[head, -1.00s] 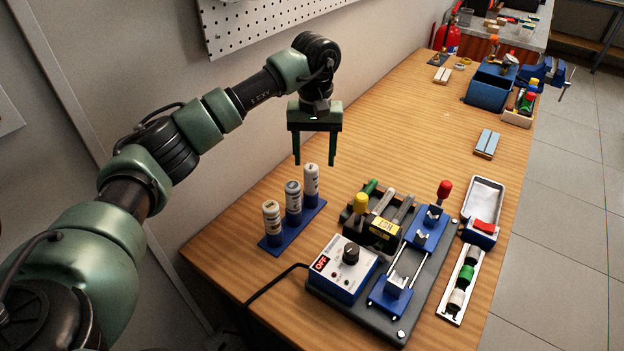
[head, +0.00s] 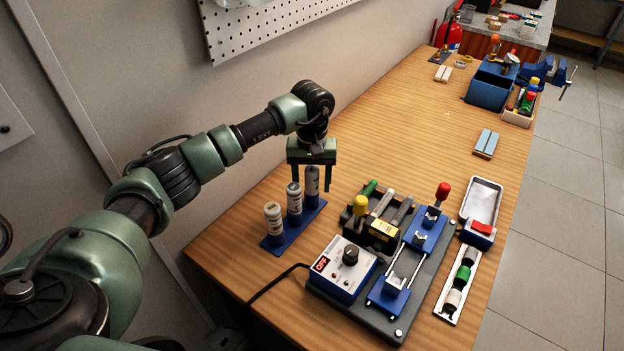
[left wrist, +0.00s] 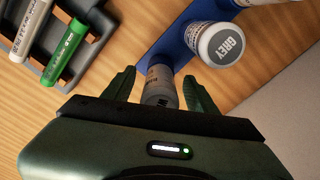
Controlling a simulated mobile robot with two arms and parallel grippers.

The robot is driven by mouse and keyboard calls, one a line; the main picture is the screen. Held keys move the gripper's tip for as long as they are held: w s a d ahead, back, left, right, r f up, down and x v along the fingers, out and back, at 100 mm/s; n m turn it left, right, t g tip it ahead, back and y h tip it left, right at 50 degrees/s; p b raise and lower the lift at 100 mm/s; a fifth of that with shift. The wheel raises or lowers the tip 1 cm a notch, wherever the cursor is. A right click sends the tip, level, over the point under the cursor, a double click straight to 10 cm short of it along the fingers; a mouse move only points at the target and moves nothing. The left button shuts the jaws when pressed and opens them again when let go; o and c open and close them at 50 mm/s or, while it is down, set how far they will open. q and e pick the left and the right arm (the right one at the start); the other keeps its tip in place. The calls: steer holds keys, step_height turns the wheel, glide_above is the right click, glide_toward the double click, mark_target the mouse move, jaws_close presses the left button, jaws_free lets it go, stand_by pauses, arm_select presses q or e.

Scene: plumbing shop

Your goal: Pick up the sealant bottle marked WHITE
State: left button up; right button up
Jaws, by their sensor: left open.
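Three white sealant bottles stand upright in a blue rack (head: 273,241) on the wooden table. My left gripper (head: 312,189) points down over the far bottle (head: 312,176), with its open fingers on either side of it. In the left wrist view, this bottle (left wrist: 160,84) stands between the fingertips (left wrist: 160,77), with gaps at both sides. Its cap is mostly hidden by the gripper body; a partial letter like a W shows at the edge. The middle bottle (head: 294,203) has a grey cap marked GREY (left wrist: 222,46). The near bottle (head: 273,222) stands at the rack's front end.
A black tray with markers (head: 377,217) and a blue clamp fixture (head: 427,230) stand right of the rack. A control box marked OFF (head: 343,270) is in front, with a black cable. The pegboard wall (head: 260,30) is behind. The table's middle is clear.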

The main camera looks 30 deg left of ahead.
arm_select(q)
jaws_close()
steer(key=shift+r, duration=0.1)
